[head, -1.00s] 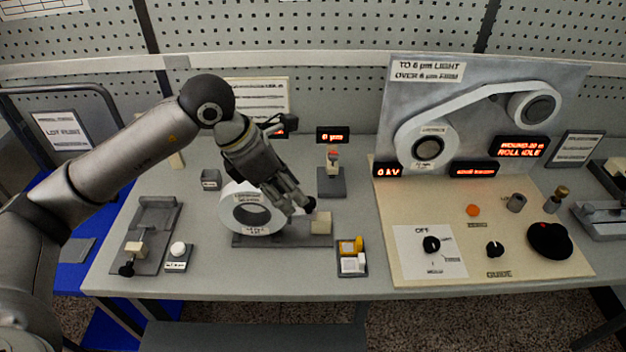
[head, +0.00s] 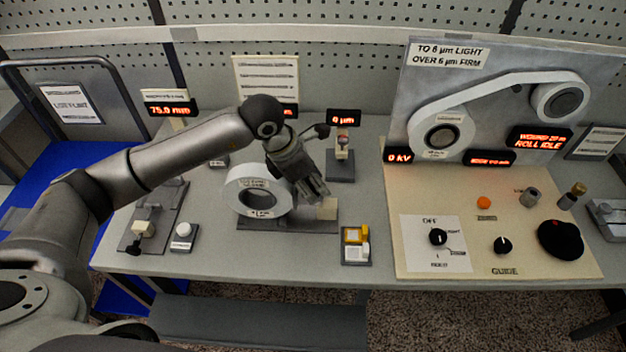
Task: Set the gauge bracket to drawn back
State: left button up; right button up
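My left gripper (head: 316,194) points down just right of a white roll (head: 258,189) that stands on a grey base (head: 285,224). Its fingertips are close to a cream block (head: 327,208) at the right end of that base. I cannot tell whether they touch it or whether the fingers are apart. Behind stands a small post with a pale and red head (head: 342,148) on a dark foot, under a display reading 0 µm (head: 343,117). No label marks the gauge bracket, so I cannot tell which of these parts it is. My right gripper is not in view.
A tray with yellow and white blocks (head: 356,244) sits at the front edge. At left are a grey slide fixture (head: 157,215) and a white button (head: 183,230). A panel with knobs (head: 470,262) fills the right. The table front between the fixtures is clear.

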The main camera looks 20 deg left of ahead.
pick_arm(q)
jog(key=shift+f, duration=0.25)
jog(key=shift+w, duration=0.1)
jog(key=shift+c, duration=0.9)
grip_shut()
jog(key=shift+w+d+b, duration=0.1)
jog(key=shift+d+b, duration=0.2)
jog(key=shift+d, duration=0.2)
jog(key=d, duration=0.1)
jog(key=w+d+b, duration=0.1)
jog(key=d, duration=0.1)
jog(key=shift+d, duration=0.25)
jog(key=shift+r, duration=0.1)
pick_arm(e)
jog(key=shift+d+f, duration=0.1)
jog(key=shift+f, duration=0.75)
